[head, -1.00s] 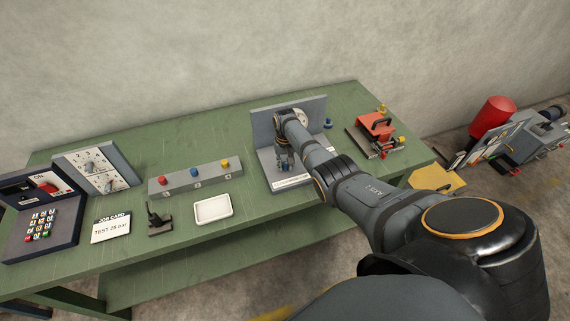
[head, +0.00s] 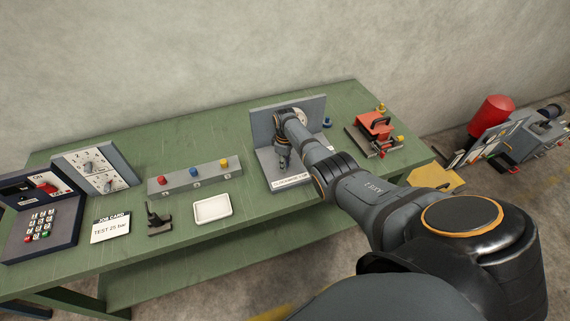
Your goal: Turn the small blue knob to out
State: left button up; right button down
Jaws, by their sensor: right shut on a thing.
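My right gripper (head: 283,163) points down over the base of a grey L-shaped stand (head: 262,128) at the middle of the green bench. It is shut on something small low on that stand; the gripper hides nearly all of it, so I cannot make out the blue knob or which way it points. A pale label strip (head: 291,181) runs along the stand's front edge, its words too small to read. A pale round dial (head: 301,115) on the stand's upright plate is partly hidden by my right arm. My left gripper is not in view.
Left of the stand is a grey box (head: 196,177) with red, blue and yellow buttons. A white tray (head: 212,208) lies in front of it. A red device (head: 375,126) stands to the right, with a small blue object (head: 327,122) nearer. The front bench strip is bare.

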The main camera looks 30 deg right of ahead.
jog(key=n, duration=0.4)
jog(key=shift+w+n, duration=0.15)
jog(key=shift+n, duration=0.15)
jog(key=n, duration=0.4)
jog(key=shift+b, duration=0.3)
jog(key=shift+n, duration=0.3)
jog(key=c, duration=1.1)
grip_release()
jog(key=shift+c, duration=0.2)
notch_tip(320, 180, up, 12)
